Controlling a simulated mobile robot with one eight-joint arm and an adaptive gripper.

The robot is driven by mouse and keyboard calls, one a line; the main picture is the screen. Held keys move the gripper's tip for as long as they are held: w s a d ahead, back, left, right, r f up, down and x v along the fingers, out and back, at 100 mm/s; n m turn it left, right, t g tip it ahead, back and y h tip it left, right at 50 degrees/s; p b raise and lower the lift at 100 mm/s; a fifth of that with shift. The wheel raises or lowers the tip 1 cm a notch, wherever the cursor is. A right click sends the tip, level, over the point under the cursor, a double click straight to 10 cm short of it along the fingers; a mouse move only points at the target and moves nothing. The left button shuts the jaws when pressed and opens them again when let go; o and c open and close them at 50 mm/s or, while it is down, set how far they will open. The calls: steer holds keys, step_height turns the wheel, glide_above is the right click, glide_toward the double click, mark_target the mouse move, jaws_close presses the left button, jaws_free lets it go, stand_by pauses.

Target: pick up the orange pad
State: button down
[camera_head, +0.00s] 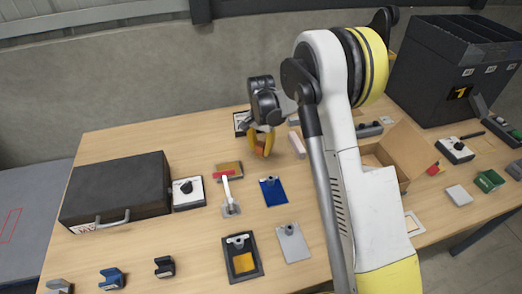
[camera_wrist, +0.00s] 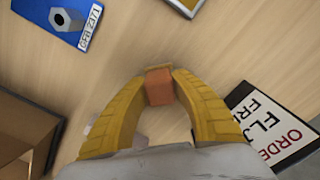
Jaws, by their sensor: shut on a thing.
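The orange pad (camera_wrist: 159,87) is a small orange-brown block between the tips of my yellow gripper fingers in the wrist view. My gripper (camera_wrist: 159,76) is shut on it, with a fingertip on each side. In the head view my gripper (camera_head: 261,149) is over the back middle of the wooden table, with the orange pad (camera_head: 260,151) showing between the fingers. I cannot tell whether the pad touches the table.
A blue plate (camera_head: 273,191) lies in front of the gripper. A sign with lettering (camera_wrist: 275,125) is close to the right finger in the wrist view. An open cardboard box (camera_head: 404,147) stands to the right, and a black case (camera_head: 117,190) lies at the left.

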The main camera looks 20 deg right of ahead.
mark_target(261, 144)
steer(key=shift+r, duration=0.1)
step_height(261, 144, up, 10)
steer(key=p, duration=0.3)
steer(key=c, duration=1.7)
jaws_free()
steer(key=shift+c, duration=0.2)
jaws_close()
